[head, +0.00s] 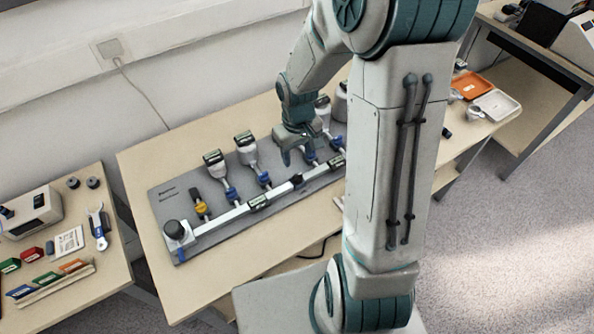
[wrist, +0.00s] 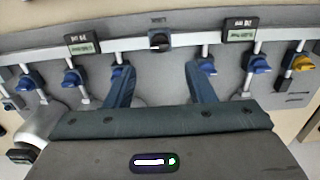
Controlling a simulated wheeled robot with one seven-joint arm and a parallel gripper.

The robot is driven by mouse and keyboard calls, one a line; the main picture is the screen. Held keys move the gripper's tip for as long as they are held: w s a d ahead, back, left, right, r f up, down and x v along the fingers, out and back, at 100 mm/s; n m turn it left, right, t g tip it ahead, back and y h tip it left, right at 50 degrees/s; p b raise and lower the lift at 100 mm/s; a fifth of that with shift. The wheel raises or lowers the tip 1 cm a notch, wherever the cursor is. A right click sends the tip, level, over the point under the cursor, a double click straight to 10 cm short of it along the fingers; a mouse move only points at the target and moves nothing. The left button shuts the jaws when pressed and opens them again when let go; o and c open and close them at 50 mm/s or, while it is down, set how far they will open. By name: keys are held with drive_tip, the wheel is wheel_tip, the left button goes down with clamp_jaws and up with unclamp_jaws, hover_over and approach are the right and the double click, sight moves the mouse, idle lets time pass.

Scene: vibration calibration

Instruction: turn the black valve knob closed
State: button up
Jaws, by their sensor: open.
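The black valve knob (wrist: 160,40) sits on the pale pipe rail near the top middle of the wrist view. In the head view the black knob (head: 297,180) shows midway along the rail. My gripper (wrist: 161,72) is open, with its two blue-green fingers spread wide and nothing between them. In the wrist view the knob lies beyond the fingertips, centred on the gap and apart from both. In the head view my gripper (head: 297,158) hangs over the grey board, just behind the knob.
Blue valve knobs (wrist: 208,66) and a yellow knob (wrist: 302,62) line the grey board (head: 172,200). Small displays (wrist: 242,30) flank the black knob on the rail. Gauges (head: 246,148) stand upright along the back. A side table (head: 110,270) holds tools.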

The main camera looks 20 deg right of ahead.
sight(298, 175)
wheel_tip(298, 175, down, 8)
drive_tip(key=shift+f, duration=0.25)
drive_tip(key=c, duration=1)
